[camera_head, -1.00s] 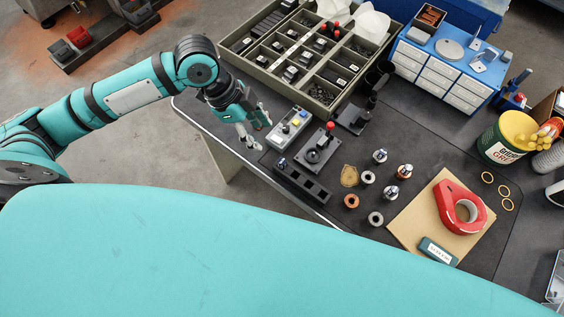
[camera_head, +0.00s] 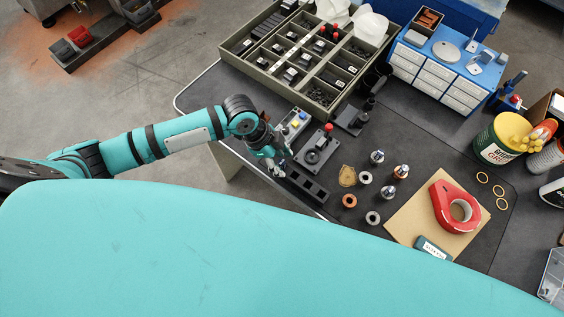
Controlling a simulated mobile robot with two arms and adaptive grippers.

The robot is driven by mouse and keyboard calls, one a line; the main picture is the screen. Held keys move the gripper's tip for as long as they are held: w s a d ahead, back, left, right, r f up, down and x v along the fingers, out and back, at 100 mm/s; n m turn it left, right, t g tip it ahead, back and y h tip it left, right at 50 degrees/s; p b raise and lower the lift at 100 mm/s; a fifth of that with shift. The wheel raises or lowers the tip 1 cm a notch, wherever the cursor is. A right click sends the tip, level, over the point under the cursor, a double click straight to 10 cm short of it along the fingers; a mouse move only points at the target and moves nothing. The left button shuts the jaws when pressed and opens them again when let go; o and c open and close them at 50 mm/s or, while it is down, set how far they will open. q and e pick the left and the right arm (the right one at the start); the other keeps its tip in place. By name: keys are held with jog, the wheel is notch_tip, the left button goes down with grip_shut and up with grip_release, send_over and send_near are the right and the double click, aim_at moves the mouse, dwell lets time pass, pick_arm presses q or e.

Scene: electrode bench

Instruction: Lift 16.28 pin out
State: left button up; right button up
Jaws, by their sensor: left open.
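I cannot read a 16.28 label on anything, so I cannot tell which piece is that pin. A black slotted block (camera_head: 309,187) lies at the table's near left edge. Two upright silver pin-like pieces, one farther back (camera_head: 377,157) and one with a copper-coloured base (camera_head: 401,171), stand right of it among several rings. My left gripper (camera_head: 281,166) is open and appears empty. It hangs near the left end of the slotted block and partly covers that area; whether it touches the block is unclear. My right gripper does not show.
A fixture with a red knob (camera_head: 319,150) and a button box (camera_head: 293,124) stand beside the gripper. A compartment tray (camera_head: 262,78) is behind. A red tape dispenser (camera_head: 447,201) lies on a tan board (camera_head: 410,220) at right. My teal body covers the foreground.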

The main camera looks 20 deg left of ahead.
aim_at(281, 161)
pick_arm(q)
grip_shut()
dwell(0.3)
jog(key=shift+r, duration=0.45)
notch_tip(281, 161, up, 2)
jog(key=shift+w+r+b, duration=0.1)
jog(key=shift+b, duration=0.4)
jog(key=s+a+r+b, duration=0.2)
jog(key=s+a+b, duration=0.1)
jog(key=s+a, duration=0.7)
jog(key=shift+s+a, duration=0.25)
jog(key=shift+s, duration=0.9)
jog(key=shift+w, duration=0.1)
